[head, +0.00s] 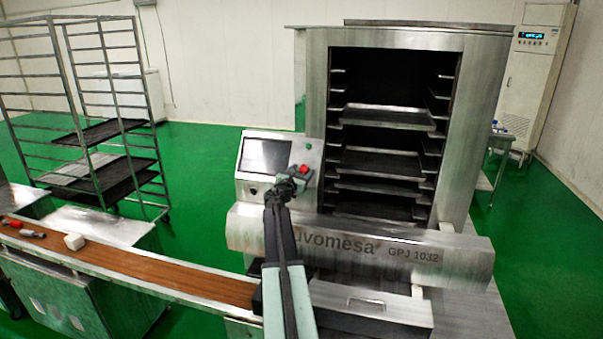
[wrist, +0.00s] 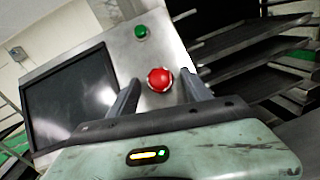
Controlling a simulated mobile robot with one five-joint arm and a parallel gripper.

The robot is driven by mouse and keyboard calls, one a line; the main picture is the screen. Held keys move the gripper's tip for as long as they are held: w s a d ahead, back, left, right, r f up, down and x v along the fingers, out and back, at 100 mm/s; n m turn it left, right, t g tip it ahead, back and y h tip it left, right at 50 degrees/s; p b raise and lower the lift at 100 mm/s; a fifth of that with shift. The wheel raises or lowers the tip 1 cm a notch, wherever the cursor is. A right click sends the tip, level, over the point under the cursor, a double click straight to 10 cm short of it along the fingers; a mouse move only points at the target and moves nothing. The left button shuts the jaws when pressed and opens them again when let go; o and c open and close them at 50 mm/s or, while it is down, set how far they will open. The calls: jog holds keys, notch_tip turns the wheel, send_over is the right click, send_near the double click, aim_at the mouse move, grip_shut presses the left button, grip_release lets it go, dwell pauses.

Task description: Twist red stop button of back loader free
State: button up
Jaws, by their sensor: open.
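The red stop button (wrist: 160,79) is a round red knob on the metal control panel (wrist: 112,36). In the head view the red button (head: 304,169) shows just beyond my gripper (head: 293,180). In the wrist view my gripper (wrist: 160,88) is open, with one finger on each side of the button. The button appears between the fingertips; I cannot tell whether they touch it. A green button (wrist: 141,32) sits above it on the same panel, beside a dark screen (wrist: 70,97).
The loader's open cabinet (head: 318,85) with several trays stands right of the panel. A metal cover (head: 440,254) runs below it. A brown conveyor belt (head: 150,268) lies at the left. A wire rack (head: 152,90) stands at the back left on green floor.

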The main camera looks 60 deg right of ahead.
jog(key=shift+w, duration=0.1)
grip_shut()
jog(key=shift+m, duration=0.3)
jog(key=m+g, duration=0.1)
jog(key=m, duration=0.1)
jog(key=m+g+p, duration=0.2)
jog(key=m+g, duration=0.1)
jog(key=shift+w+r+m, duration=0.25)
jog(key=shift+r+m, duration=0.05)
jog(key=shift+a+m+g+y+p, duration=0.1)
jog(key=shift+m+g+y+p, duration=0.45)
jog(key=shift+m, duration=0.5)
jog(key=shift+m+g+y+p, duration=0.35)
jog(key=shift+m+g+p, duration=0.25)
jog(key=shift+m, duration=0.45)
